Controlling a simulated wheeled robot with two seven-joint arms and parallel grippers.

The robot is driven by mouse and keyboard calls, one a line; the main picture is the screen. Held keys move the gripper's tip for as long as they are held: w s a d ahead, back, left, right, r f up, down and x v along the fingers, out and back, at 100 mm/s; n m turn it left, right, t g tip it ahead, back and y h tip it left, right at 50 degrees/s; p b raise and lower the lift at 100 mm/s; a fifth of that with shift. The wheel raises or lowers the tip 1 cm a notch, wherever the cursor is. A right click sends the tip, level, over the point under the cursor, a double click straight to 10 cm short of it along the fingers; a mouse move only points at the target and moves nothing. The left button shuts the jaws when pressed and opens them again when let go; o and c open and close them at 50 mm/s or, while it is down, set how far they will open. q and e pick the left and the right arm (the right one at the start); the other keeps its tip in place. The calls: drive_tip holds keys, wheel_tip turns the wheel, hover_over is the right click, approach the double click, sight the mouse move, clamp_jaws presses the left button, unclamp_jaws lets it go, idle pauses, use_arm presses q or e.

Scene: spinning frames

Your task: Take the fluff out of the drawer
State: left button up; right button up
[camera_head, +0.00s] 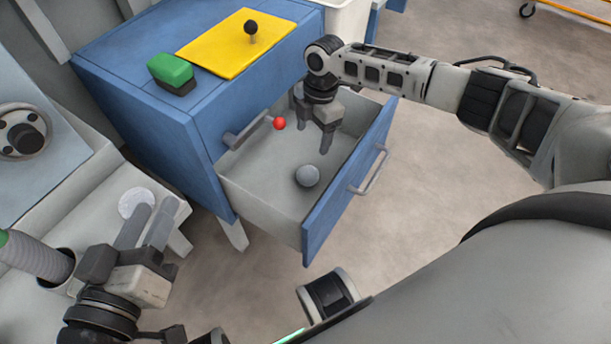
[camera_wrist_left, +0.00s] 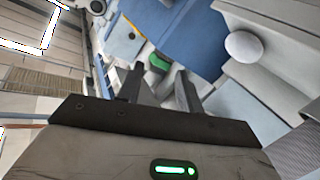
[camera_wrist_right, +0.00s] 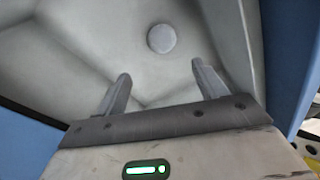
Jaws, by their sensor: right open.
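The drawer (camera_head: 250,196) of the blue cabinet is pulled out. A small grey round ball, which looks like the fluff (camera_head: 307,176), lies on its floor; it also shows in the right wrist view (camera_wrist_right: 161,38). My right gripper (camera_head: 314,140) reaches down into the drawer, behind the fluff in the head view. Its fingers are apart and empty, with the fluff beyond the tips in the right wrist view (camera_wrist_right: 160,70). My left gripper (camera_head: 147,222) is outside the drawer at lower left, fingers apart and empty.
On the cabinet top (camera_head: 120,52) are a yellow sheet (camera_head: 222,45) with a black knob (camera_head: 251,27) and a green-and-black block (camera_head: 171,72). A red ball (camera_head: 279,123) shows near the drawer's back. A grey machine with a white disc (camera_head: 136,202) stands at left. Open floor lies right.

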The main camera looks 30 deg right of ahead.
drive_tip(key=b, duration=0.3)
hover_over(308, 171)
drive_tip(key=f, duration=0.6)
drive_tip(key=shift+w+d+f, duration=0.2)
drive_tip(key=shift+d+f, duration=0.15)
drive_tip(key=shift+f, duration=0.45)
drive_tip(key=f+b, duration=0.2)
drive_tip(key=f, duration=0.2)
drive_tip(key=shift+s+a+f+b, duration=0.2)
drive_tip(key=shift+a+f+b, duration=0.05)
drive_tip(key=shift+f+b, duration=0.15)
use_arm(q)
wheel_tip(308, 171, up, 8)
drive_tip(key=w+m+t+h, duration=0.2)
drive_tip(key=m+t+h, duration=0.1)
drive_tip(key=m+t, duration=0.1)
drive_tip(key=shift+w+a+f+t, duration=0.15)
drive_tip(key=shift+a+f+t, duration=0.1)
drive_tip(key=shift+t, duration=0.15)
use_arm(e)
drive_tip(key=c, duration=1.1)
